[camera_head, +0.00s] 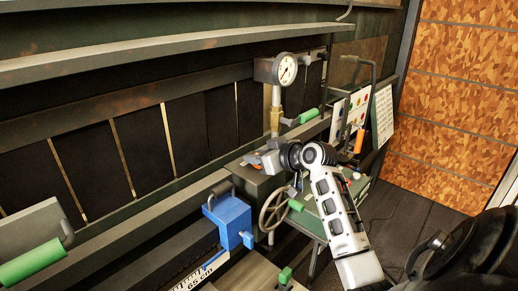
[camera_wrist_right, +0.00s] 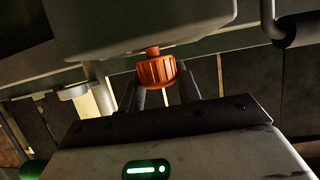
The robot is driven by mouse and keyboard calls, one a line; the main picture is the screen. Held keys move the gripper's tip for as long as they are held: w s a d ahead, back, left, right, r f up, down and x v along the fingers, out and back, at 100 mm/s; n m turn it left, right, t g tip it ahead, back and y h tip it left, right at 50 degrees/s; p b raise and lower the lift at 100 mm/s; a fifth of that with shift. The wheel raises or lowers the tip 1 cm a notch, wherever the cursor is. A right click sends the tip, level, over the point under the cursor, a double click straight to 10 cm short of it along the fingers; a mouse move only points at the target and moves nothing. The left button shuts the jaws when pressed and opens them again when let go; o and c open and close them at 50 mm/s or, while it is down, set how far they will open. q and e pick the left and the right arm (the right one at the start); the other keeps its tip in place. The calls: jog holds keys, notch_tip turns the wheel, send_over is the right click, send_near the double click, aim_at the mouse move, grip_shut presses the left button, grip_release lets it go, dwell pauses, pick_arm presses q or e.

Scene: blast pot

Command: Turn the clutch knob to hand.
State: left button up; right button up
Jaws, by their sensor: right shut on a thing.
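The clutch knob (camera_wrist_right: 157,71) is orange and ribbed, on a short orange stem under a grey housing (camera_wrist_right: 140,25) in the right wrist view. The dark fingers of my right gripper (camera_wrist_right: 158,88) reach up to it from either side and are shut on it. In the head view my right gripper (camera_head: 262,161) is at the middle, by the grey box below the pressure gauge. The knob is mostly hidden there by the gripper and wrist. My left gripper is in neither view.
A round pressure gauge (camera_head: 285,69) on a brass stem stands just behind my right gripper. A spoked handwheel (camera_head: 273,208) and a blue block (camera_head: 229,222) are in front. Green-handled levers (camera_head: 32,262) stick out nearby. A panel with coloured buttons (camera_head: 358,108) stands at the right.

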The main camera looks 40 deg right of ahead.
jog(key=shift+a+r+m+h+p, duration=0.15)
jog(key=shift+r+m+h+p, duration=0.1)
jog(key=shift+m+h+p, duration=0.85)
jog(key=shift+m+h, duration=0.4)
jog(key=shift+h, duration=0.3)
jog(key=shift+f+m+g+h+p, duration=0.15)
jog(key=shift+m+g+h+p, duration=0.25)
jog(key=shift+m+h, duration=0.5)
jog(key=shift+w+f+m+g+h, duration=0.1)
jog(key=shift+m+g+h, duration=0.4)
jog(key=shift+m+h, duration=0.4)
jog(key=m+g+h+b, duration=0.1)
jog(key=m+g+h, duration=0.1)
jog(key=m+h, duration=0.1)
jog(key=shift+f+b, duration=0.1)
jog(key=shift+b, duration=0.25)
jog(key=shift+m+g+h+b, duration=0.7)
jog(key=shift+m+g, duration=0.2)
pick_arm(q)
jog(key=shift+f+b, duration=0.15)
jog(key=shift+b, duration=0.15)
pick_arm(e)
jog(key=shift+m+g, duration=0.3)
jog(key=shift+h, duration=0.3)
